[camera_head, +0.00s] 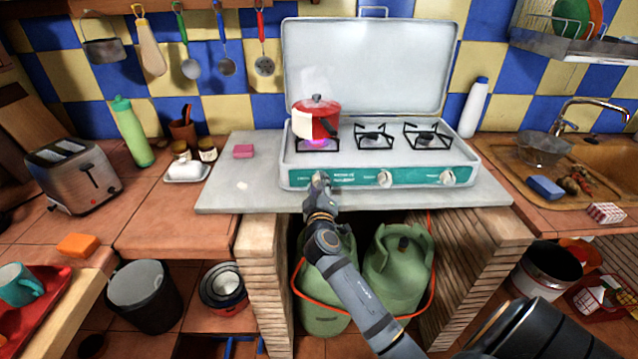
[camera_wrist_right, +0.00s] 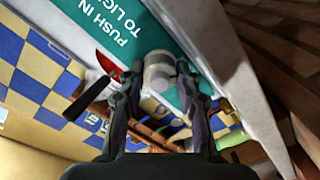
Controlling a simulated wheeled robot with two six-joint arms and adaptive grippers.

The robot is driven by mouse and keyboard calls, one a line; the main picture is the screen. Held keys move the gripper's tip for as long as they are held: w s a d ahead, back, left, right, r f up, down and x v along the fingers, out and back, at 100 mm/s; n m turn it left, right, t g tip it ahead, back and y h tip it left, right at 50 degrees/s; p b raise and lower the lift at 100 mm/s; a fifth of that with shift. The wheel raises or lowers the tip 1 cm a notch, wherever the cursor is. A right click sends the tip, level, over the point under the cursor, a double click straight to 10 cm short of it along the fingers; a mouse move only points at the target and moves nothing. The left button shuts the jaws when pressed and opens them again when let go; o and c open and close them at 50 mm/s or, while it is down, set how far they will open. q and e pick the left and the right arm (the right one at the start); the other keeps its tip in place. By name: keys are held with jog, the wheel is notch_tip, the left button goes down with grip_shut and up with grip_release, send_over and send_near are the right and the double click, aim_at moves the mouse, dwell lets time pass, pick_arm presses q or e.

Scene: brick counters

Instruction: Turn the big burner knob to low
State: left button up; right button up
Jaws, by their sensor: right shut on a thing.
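The white camping stove (camera_head: 380,158) stands on the grey counter with its lid up and a green front panel. Its leftmost knob (camera_head: 319,178) is at my right gripper (camera_head: 320,190), which mostly covers it. In the right wrist view the pale knob (camera_wrist_right: 158,76) sits between the two fingers of my right gripper (camera_wrist_right: 158,84), shut on it. The knob's pointer direction is hard to read. Two other knobs, a middle one (camera_head: 384,179) and a right one (camera_head: 447,177), are free. My left gripper is not in view.
A red pot (camera_head: 318,118) sits on the left burner, with a purple-pink flame (camera_head: 317,142) under it. The other burners are bare. Green gas bottles (camera_head: 398,260) stand below the counter (camera_head: 225,195). A pink sponge (camera_head: 243,151) lies left of the stove.

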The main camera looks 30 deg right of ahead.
jog(key=shift+n, duration=0.8)
jog(key=o, duration=1.2)
jog(key=shift+c, duration=0.2)
jog(key=v, duration=0.7)
jog(key=shift+s, duration=0.25)
jog(key=shift+a, duration=0.1)
